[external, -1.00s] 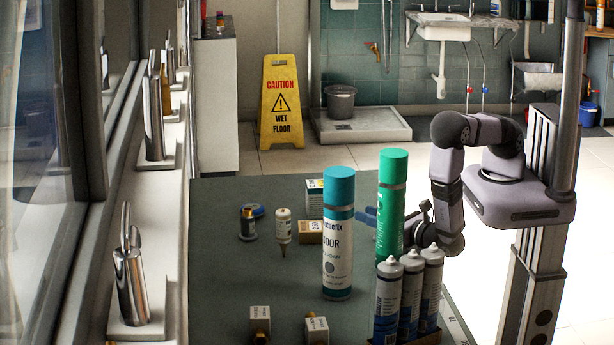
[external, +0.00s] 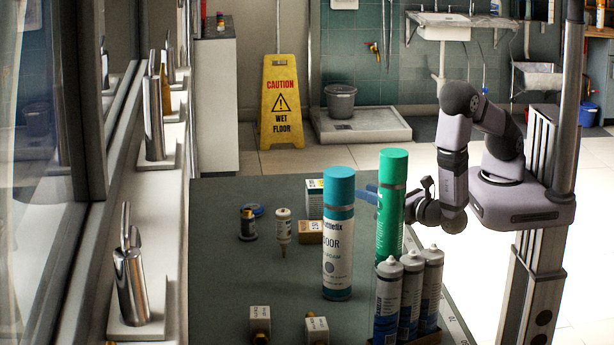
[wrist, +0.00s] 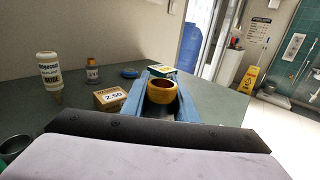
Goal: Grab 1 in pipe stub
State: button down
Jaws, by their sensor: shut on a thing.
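In the wrist view a short round piece with a brass-yellow open rim, which I take to be the 1 in pipe stub (wrist: 162,92), stands between my two blue fingers. Its lower part looks dark and is partly hidden by my gripper body. My gripper (wrist: 160,97) is shut on it. In the external view the blue fingers of my gripper (external: 369,194) show to the left of the green can, above the table's far right part. The green can hides part of the gripper, and the stub cannot be made out there.
A green can (external: 391,205), a blue-capped can (external: 338,250) and several sealant cartridges (external: 387,295) stand close by on the table. A cardboard box (wrist: 109,97), a white bottle (wrist: 49,72) and a small jar (wrist: 92,72) are left of my fingers.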

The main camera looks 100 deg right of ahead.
jog(key=shift+r, duration=1.95)
jog(key=shift+f, duration=0.1)
